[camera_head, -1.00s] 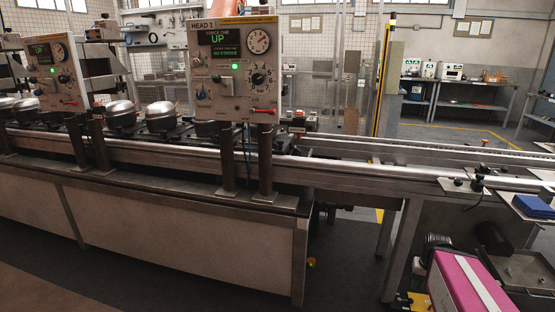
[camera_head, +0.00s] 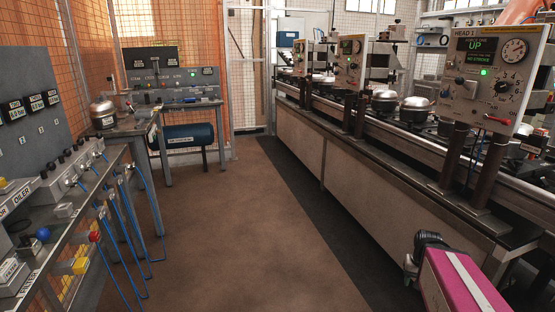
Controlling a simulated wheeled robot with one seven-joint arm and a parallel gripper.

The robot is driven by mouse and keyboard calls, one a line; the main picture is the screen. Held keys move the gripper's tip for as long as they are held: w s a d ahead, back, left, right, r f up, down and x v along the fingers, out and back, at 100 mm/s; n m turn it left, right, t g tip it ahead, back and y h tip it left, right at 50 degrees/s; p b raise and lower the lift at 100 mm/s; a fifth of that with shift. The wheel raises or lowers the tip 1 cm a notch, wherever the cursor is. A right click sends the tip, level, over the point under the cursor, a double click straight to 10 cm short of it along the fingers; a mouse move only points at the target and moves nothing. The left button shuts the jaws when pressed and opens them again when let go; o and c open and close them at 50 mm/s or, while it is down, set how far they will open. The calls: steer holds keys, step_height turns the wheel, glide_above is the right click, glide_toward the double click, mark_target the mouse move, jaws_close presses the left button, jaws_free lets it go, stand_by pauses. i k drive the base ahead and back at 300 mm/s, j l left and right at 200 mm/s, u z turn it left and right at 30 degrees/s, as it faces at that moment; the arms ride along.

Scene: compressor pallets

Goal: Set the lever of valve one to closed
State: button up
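No part in view can be read as valve one. The bench (camera_head: 125,150) at the left carries a row of small grey blocks (camera_head: 78,170) with black knobs and blue hoses hanging below. In front of them are a blue ball knob (camera_head: 42,234), a red knob (camera_head: 95,237) and yellow parts (camera_head: 80,265). Labels reading OILER and FILTER show there. I cannot tell any lever's position.
An open brown floor aisle (camera_head: 220,215) runs between the left bench and the long conveyor line (camera_head: 350,185) at the right. A HEAD 1 panel (camera_head: 485,75) stands over the conveyor. A blue tank (camera_head: 188,138) sits under the far bench. Mesh fencing (camera_head: 185,45) closes the back.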

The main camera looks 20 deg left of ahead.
mark_target(51, 165)
steer(key=j+u, duration=0.15)
steer(key=u, duration=2.6)
steer(key=i+l+u, duration=0.1)
steer(key=l, duration=0.2)
steer(key=i+l, duration=0.1)
steer(key=l, duration=0.2)
steer(key=u, duration=0.05)
